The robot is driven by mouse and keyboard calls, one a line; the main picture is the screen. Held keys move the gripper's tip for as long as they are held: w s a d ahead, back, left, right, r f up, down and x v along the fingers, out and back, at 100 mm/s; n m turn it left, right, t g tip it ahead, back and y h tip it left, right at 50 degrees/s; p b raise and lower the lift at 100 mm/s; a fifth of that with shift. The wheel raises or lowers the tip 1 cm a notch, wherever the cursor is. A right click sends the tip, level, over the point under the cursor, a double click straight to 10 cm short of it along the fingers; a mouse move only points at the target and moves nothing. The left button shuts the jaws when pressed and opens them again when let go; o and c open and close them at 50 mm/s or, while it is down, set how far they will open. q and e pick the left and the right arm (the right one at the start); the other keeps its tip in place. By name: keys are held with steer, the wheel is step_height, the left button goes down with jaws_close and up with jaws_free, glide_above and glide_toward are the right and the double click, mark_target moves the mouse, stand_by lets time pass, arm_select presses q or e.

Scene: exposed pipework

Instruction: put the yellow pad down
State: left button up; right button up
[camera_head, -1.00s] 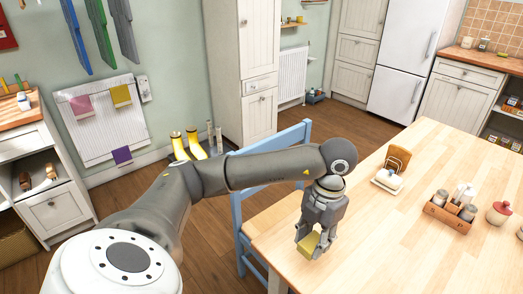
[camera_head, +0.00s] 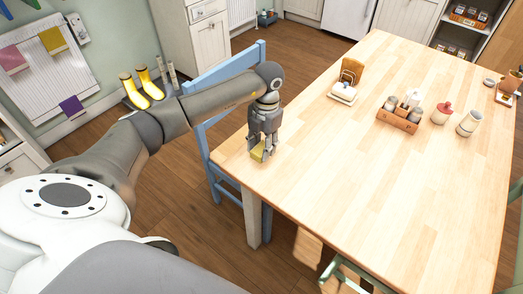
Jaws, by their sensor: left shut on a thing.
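The yellow pad (camera_head: 258,154) is between the fingers of my left gripper (camera_head: 262,148), which is shut on it. Gripper and pad are over the left corner of the wooden table (camera_head: 350,190). The gripper points down, and the pad is at or close to the tabletop; I cannot tell whether it touches. The fingers hide part of the pad. My right gripper is not in view.
A blue chair (camera_head: 203,150) stands at the table's left edge. A napkin holder with a white dish (camera_head: 343,92), a wooden condiment caddy (camera_head: 398,121), a red-lidded jar (camera_head: 442,113) and a cream cup (camera_head: 469,123) stand farther back. The middle and front of the tabletop are clear.

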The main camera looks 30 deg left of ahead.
mark_target(262, 145)
arm_select(q)
steer(key=shift+w+a+f, duration=0.35)
steer(key=shift+w+f, duration=0.15)
steer(key=shift+f, duration=0.3)
step_height(262, 145, down, 2)
steer(key=shift+f+p, duration=0.15)
steer(key=shift+p, duration=0.3)
steer(key=shift+f, duration=0.3)
steer(key=shift+f, duration=0.2)
steer(key=o, duration=1)
